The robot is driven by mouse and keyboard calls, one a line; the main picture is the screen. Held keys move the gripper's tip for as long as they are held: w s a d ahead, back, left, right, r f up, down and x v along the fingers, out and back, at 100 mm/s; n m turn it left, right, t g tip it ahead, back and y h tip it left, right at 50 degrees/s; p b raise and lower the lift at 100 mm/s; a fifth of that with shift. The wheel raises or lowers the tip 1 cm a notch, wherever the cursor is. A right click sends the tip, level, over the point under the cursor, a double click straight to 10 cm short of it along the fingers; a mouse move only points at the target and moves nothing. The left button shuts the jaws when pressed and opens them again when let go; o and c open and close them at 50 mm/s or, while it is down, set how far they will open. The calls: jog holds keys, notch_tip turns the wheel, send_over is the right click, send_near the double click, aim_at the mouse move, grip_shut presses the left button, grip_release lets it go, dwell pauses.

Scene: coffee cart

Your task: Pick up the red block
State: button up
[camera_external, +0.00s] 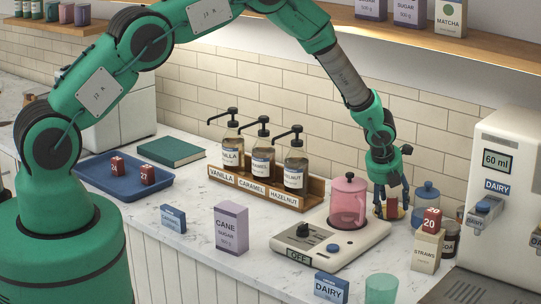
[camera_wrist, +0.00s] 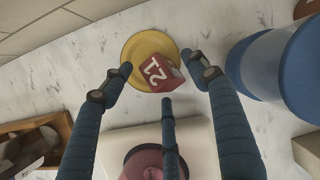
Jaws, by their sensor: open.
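A red block (camera_wrist: 161,70) marked 21 rests on a yellow dish (camera_wrist: 140,50) in the wrist view. My gripper (camera_wrist: 163,80) is open, its fingers spread on the left, right and near side of the block. In the external view my gripper (camera_external: 389,192) points down over the dish, behind the pink lidded jar, and mostly covers the block (camera_external: 391,207). Other red blocks show: one marked 20 (camera_external: 432,220) on the straws box, and two (camera_external: 117,165) (camera_external: 148,175) on a blue tray.
The pink jar (camera_external: 348,203) stands on a scale (camera_external: 330,243) in front of my gripper. A blue canister (camera_external: 426,199) is close at its right, also large in the wrist view (camera_wrist: 295,70). A syrup rack (camera_external: 265,186) stands left. A dispenser (camera_external: 510,190) stands far right.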

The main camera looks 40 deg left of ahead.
aim_at(390, 198)
jog(key=shift+c, duration=0.3)
jog(key=c, duration=1.3)
jog(key=shift+r, duration=4.95)
